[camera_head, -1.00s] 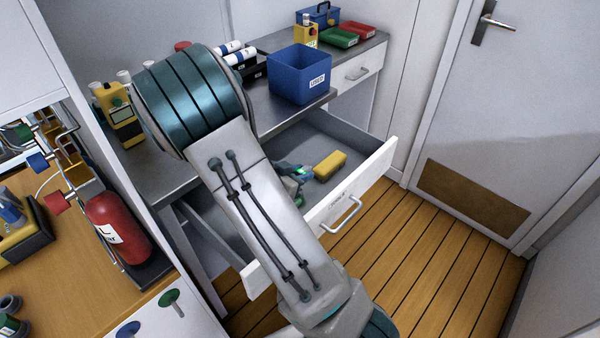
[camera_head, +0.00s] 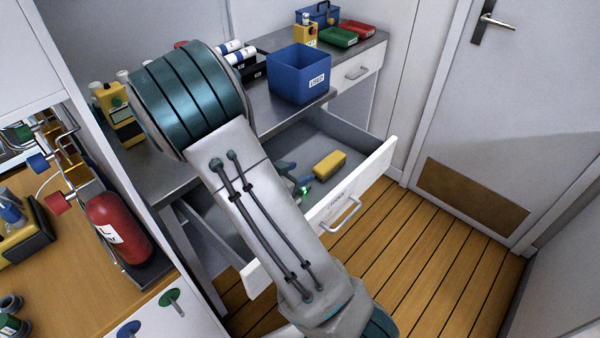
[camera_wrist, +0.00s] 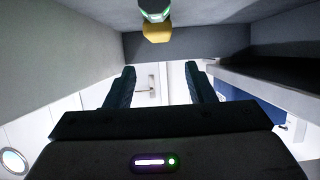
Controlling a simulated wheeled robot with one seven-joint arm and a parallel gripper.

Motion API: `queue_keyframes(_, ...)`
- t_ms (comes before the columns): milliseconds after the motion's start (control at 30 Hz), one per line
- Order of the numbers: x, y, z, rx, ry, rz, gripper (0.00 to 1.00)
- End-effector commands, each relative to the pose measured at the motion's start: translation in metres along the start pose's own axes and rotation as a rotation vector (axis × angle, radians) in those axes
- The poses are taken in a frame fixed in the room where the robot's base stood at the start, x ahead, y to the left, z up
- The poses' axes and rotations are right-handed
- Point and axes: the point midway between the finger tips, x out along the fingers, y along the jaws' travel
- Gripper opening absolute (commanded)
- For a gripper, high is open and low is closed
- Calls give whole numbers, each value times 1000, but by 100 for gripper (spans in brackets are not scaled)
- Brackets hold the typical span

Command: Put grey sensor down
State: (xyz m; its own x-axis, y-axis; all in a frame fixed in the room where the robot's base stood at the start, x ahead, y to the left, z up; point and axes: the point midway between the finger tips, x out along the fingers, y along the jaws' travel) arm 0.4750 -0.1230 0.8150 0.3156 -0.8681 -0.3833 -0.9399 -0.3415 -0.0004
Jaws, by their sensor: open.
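My gripper (camera_wrist: 160,85) is open in the wrist view, with nothing between its two dark fingers. In the head view it is mostly hidden behind my arm, inside the open drawer (camera_head: 375,168). A small grey-teal piece with a pale green light (camera_wrist: 153,10), likely the grey sensor, is cut off by the top edge of the wrist view, apart from the fingertips. A green glow (camera_head: 306,190) shows beside my arm in the head view; I cannot tell which part it belongs to. A yellow block (camera_head: 329,165) lies on the drawer floor; it also shows in the wrist view (camera_wrist: 156,33).
The drawer walls stand close around my gripper. A blue bin (camera_head: 298,75) sits on the grey counter above. Red and green boxes stand at the back. A red extinguisher (camera_head: 117,228) stands at left. The wooden floor at right is clear.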

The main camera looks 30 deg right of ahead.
Motion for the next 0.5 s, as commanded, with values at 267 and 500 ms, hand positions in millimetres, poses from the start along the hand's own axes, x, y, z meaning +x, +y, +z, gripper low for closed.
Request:
queue_keyframes(267,-49,-1,0,0,-2,-4,49)
queue_keyframes(500,-64,-14,0,16,-68,-81,49)
